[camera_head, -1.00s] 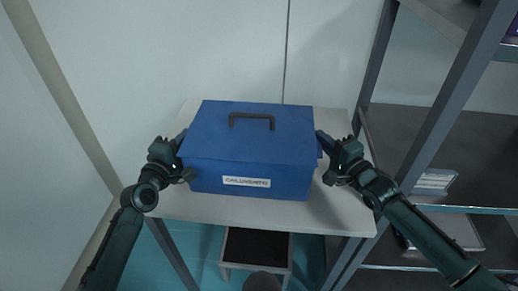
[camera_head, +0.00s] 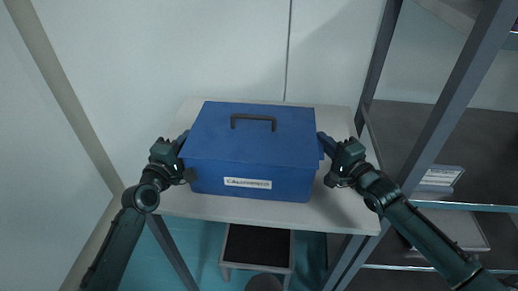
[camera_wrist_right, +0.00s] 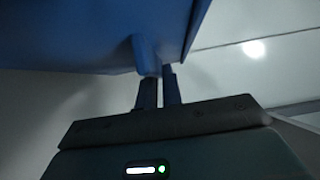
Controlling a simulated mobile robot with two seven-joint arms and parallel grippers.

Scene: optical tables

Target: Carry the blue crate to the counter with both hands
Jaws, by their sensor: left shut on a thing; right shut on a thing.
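The blue crate (camera_head: 250,160) is a closed box with a dark handle on its lid and a white label on its front. It is over the white counter (camera_head: 200,207), upright; whether its base touches the top I cannot tell. My left gripper (camera_head: 180,146) is shut on the crate's left side. My right gripper (camera_head: 325,142) is shut on its right side. In the right wrist view the right gripper's fingers (camera_wrist_right: 160,80) close on a blue handle piece (camera_wrist_right: 146,55) sticking out from the crate (camera_wrist_right: 90,35). The left fingertips are mostly hidden.
A grey metal shelf rack (camera_head: 432,125) stands close on the right, beside my right arm. A pale wall (camera_head: 340,50) is behind the counter. A low step or stool (camera_head: 257,245) with a dark top stands below the counter's front.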

